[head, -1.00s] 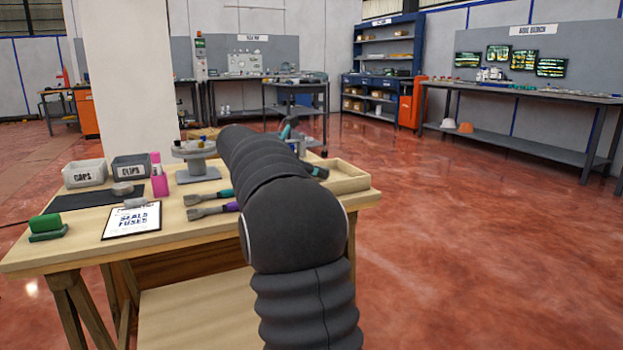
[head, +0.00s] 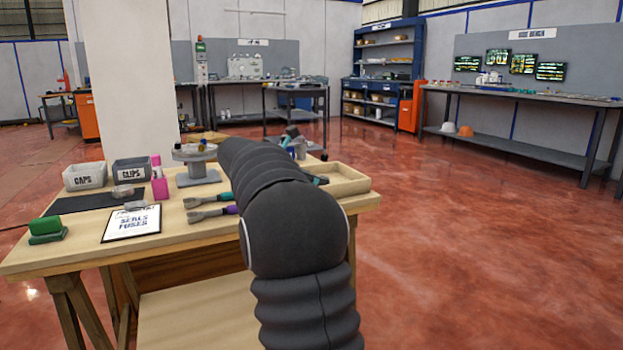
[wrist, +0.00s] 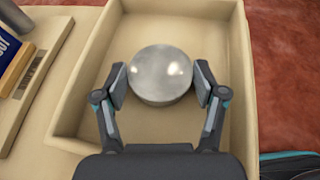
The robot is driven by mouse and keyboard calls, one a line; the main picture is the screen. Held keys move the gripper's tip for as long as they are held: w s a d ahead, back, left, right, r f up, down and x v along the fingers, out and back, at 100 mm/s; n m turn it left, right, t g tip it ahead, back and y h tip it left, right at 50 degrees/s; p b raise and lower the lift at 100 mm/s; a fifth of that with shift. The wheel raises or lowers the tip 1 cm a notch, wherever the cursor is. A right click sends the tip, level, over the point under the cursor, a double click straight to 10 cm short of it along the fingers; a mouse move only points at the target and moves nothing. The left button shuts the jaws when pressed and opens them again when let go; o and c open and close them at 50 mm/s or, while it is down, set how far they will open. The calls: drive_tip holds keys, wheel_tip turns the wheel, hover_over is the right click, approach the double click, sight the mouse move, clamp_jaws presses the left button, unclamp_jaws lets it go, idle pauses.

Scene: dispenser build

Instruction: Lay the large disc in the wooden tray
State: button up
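The large disc (wrist: 161,75) is a round grey metal piece with a shiny top. Disc and fingertips are inside the outline of the wooden tray (wrist: 238,60). I cannot tell whether the disc touches the tray floor. In the head view the tray (head: 352,188) sits at the right end of the workbench. My arm hides its left part, the disc and most of the gripper there.
The wooden workbench (head: 75,240) holds grey bins (head: 84,176), a round grey stand (head: 197,170), flat-bladed tools (head: 208,199), a clipboard (head: 132,224) and a green block (head: 46,228). The red floor (head: 480,230) to the right is clear.

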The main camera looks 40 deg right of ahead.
drive_tip(key=o, duration=0.3)
drive_tip(key=shift+f, duration=0.9)
drive_tip(key=shift+r, duration=0.6)
drive_tip(key=v, duration=0.4)
drive_tip(key=p+v, duration=0.1)
drive_tip(key=v, duration=0.3)
drive_tip(key=p+v, duration=0.1)
drive_tip(key=v, duration=0.3)
drive_tip(key=shift+w+r, duration=0.1)
drive_tip(key=shift+r, duration=0.35)
drive_tip(key=s+a+f+m+t+y, duration=0.2)
drive_tip(key=s+a+f+m+y, duration=0.2)
drive_tip(key=s+a, duration=0.4)
drive_tip(key=s+a+f+m+t+y, duration=0.2)
drive_tip(key=s+a+f+m+y, duration=0.2)
drive_tip(key=s+a+f+m, duration=0.3)
drive_tip(key=s+a+f+m+t+y, duration=0.2)
drive_tip(key=s+a+f+m+y, duration=0.3)
drive_tip(key=s, duration=1)
drive_tip(key=shift+s+a+f+m, duration=0.1)
drive_tip(key=shift+a+f+m, duration=0.15)
drive_tip(key=shift+a+f, duration=0.55)
drive_tip(key=shift+s+a+f+m, duration=0.15)
drive_tip(key=shift+a+f, duration=0.3)
drive_tip(key=shift+a, duration=0.55)
drive_tip(key=shift+w+a+f+m, duration=0.1)
drive_tip(key=shift+a+f+m, duration=0.2)
drive_tip(key=shift+a+f, duration=0.45)
